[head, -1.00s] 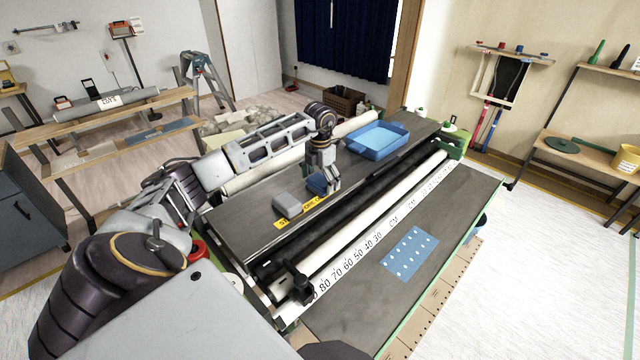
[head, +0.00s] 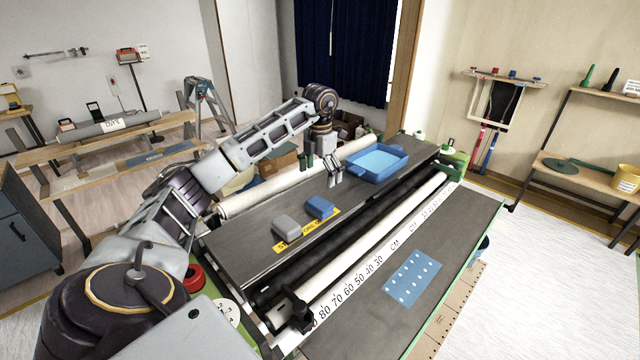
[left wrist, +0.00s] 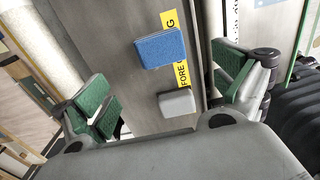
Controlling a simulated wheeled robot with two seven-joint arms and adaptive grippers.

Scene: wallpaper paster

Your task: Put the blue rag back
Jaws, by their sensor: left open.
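The blue rag (head: 319,207) is a small folded block lying on the dark top of the pasting machine (head: 245,250), beside a grey block (head: 286,227) on a yellow label strip. In the left wrist view the blue rag (left wrist: 160,48) lies between the spread fingers, with the grey block (left wrist: 177,102) nearer the wrist. My left gripper (head: 320,170) is open and empty, raised above the machine, behind the blue rag. Its green-padded fingers (left wrist: 165,95) are wide apart and do not touch the rag. My right gripper does not show.
A blue tray (head: 403,165) stands on the far end of the machine top. The machine top between rag and tray is clear.

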